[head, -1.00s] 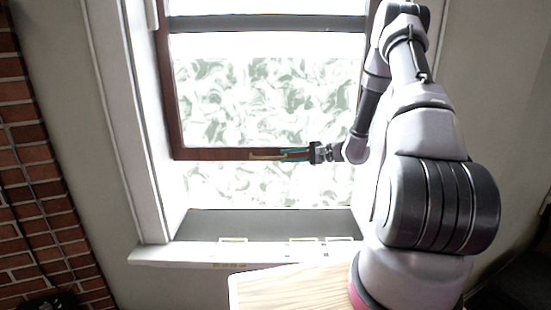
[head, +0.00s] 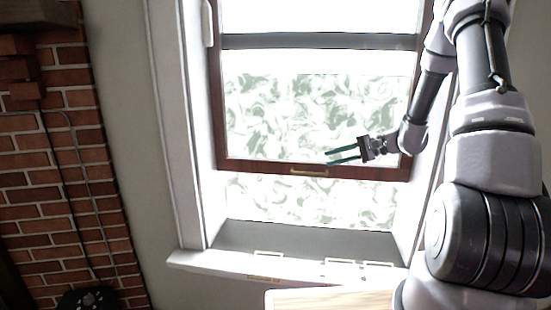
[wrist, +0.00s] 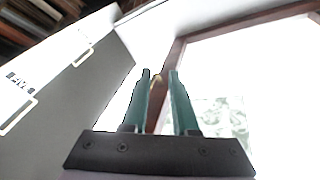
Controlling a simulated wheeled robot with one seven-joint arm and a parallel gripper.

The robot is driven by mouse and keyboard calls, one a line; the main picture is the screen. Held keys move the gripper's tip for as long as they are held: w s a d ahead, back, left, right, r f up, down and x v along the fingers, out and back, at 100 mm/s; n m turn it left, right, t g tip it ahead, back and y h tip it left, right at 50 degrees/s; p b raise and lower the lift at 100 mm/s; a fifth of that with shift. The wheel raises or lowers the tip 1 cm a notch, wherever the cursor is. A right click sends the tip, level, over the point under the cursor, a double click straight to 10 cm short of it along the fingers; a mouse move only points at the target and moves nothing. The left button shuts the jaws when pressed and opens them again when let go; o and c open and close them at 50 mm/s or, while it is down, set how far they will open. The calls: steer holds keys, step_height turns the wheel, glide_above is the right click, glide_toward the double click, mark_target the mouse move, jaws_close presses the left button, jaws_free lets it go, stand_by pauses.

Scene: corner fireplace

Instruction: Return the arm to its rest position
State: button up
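My gripper (head: 329,157) has two green fingers with a gap between them and nothing held. In the head view it points left, just above and to the right of the brass handle (head: 309,172) on the window sash's bottom rail. The brown-framed sash (head: 260,165) is raised, with an opening below it. In the wrist view the fingers (wrist: 159,74) stand apart, and a bit of the brass handle (wrist: 156,80) shows beyond their gap. My arm is stretched out toward the window, along the right side of the head view.
A white window sill (head: 215,263) runs below the opening. A wooden surface (head: 330,299) lies at the bottom, close to my arm's base. A brick wall (head: 60,190) stands at the left. The white window jamb (head: 180,130) is left of the sash.

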steer(key=s+a+r+n+g+h, duration=0.3)
steer(key=s+r+n+h, duration=0.15)
steer(key=s+r, duration=0.75)
steer(key=s+d+r+t+h, duration=0.2)
steer(key=s+r+t+h, duration=0.1)
steer(key=s+r, duration=0.2)
steer(key=s+d+r+t+h, duration=0.2)
steer(key=s+r, duration=0.3)
steer(key=s, duration=0.4)
steer(key=shift+d+r+n+t+h, duration=0.15)
steer(key=shift+d+n+t+h, duration=0.25)
steer(key=shift+d+h, duration=0.25)
steer(key=shift+a, duration=0.1)
